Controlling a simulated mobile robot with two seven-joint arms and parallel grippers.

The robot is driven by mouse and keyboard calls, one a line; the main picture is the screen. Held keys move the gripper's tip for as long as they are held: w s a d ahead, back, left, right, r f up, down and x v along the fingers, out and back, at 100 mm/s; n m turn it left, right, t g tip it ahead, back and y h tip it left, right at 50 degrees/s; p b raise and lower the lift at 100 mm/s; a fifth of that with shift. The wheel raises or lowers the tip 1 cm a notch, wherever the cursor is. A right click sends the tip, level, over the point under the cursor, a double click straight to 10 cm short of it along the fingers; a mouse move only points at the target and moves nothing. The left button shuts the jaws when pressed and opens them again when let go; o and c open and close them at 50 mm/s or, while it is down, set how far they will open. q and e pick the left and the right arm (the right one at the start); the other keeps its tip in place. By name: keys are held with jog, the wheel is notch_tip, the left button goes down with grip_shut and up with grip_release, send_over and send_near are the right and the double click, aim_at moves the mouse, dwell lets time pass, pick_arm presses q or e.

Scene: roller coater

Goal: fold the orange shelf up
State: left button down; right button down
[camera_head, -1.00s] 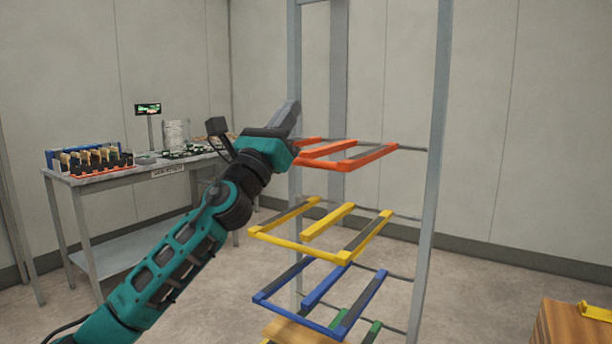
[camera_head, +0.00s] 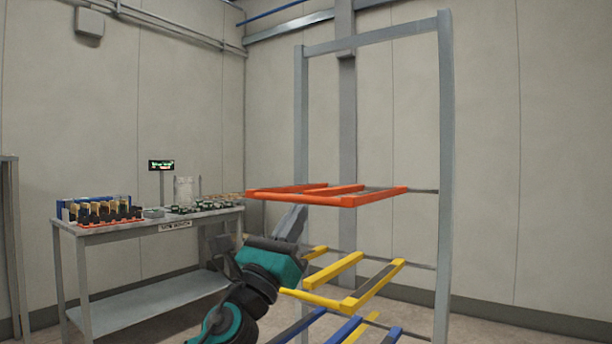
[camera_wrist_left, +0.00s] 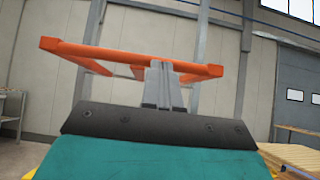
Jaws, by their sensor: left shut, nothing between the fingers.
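The orange shelf (camera_head: 325,199) is a flat frame with bars, sticking out roughly level from the grey upright rack (camera_head: 444,150). My left gripper (camera_head: 297,212) is shut and empty, pointing up, with its fingertips just below the front bar of the orange shelf. In the left wrist view the orange shelf (camera_wrist_left: 100,52) spans above, and the shut fingers (camera_wrist_left: 157,68) overlap its front bar. I cannot tell whether they touch it. My right gripper is not in view.
A yellow shelf (camera_head: 372,285) juts out below the orange one, close to my left wrist. A blue shelf (camera_head: 345,330) is lower. A grey table (camera_head: 150,226) with small parts and a display stands at the left. The space above the orange shelf is clear.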

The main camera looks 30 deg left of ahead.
pick_arm(q)
jog(key=w+r+p, duration=0.2)
jog(key=w+r, duration=0.1)
jog(key=r, duration=0.3)
jog(key=shift+w+d+r+p, duration=0.15)
jog(key=shift+r+p, duration=0.1)
jog(key=shift+p, duration=0.05)
jog(key=shift+h, duration=0.3)
jog(key=shift+r, duration=0.1)
